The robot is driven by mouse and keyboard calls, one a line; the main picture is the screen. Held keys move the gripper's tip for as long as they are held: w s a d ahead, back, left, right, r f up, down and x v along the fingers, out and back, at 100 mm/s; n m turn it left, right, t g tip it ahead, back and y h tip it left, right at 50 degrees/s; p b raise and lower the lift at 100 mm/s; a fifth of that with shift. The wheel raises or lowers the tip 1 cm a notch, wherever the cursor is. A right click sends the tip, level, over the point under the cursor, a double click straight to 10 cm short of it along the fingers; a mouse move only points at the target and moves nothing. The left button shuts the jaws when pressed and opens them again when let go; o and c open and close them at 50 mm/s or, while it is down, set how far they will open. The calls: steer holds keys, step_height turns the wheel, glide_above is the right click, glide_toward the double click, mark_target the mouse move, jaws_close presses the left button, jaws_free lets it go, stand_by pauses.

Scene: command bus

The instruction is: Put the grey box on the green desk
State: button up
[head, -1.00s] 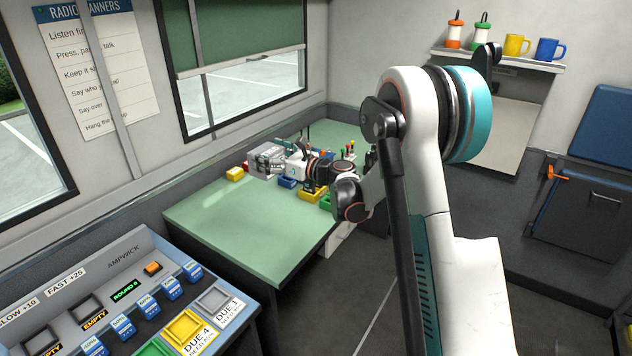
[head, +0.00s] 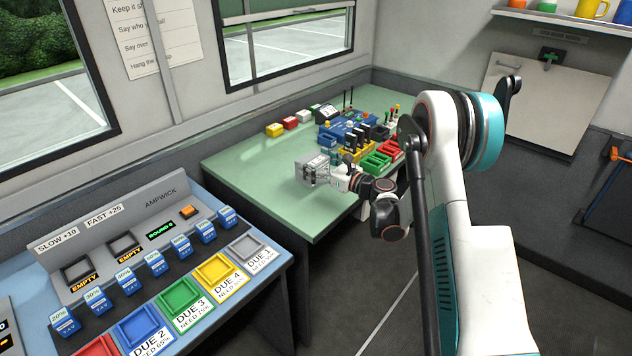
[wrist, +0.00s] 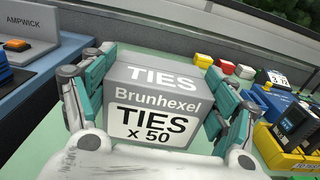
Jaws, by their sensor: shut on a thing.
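The grey box (wrist: 158,102), labelled "TIES x 50", is between the fingers of my gripper (wrist: 150,110) in the wrist view. My gripper is shut on it from both sides. In the head view the grey box (head: 310,170) shows small at the end of my arm, over the near part of the green desk (head: 240,180). I cannot tell whether its underside touches the desk top. The desk's green top also shows around the box in the wrist view (wrist: 50,145).
Small yellow, red and white boxes (head: 290,122) line the desk's window side. A blue rack (head: 347,134), a yellow charger tray (head: 356,150) and green and red bins (head: 376,161) crowd its right part. The desk's near left is clear. A blue console (head: 160,270) stands nearer.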

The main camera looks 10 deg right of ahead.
steer(key=shift+f+b, duration=0.9)
steer(key=shift+f, duration=1.85)
steer(key=shift+r, duration=0.1)
steer(key=o, duration=1.2)
steer(key=shift+c, duration=0.2)
steer(key=p+v, duration=0.3)
steer(key=v, duration=0.9)
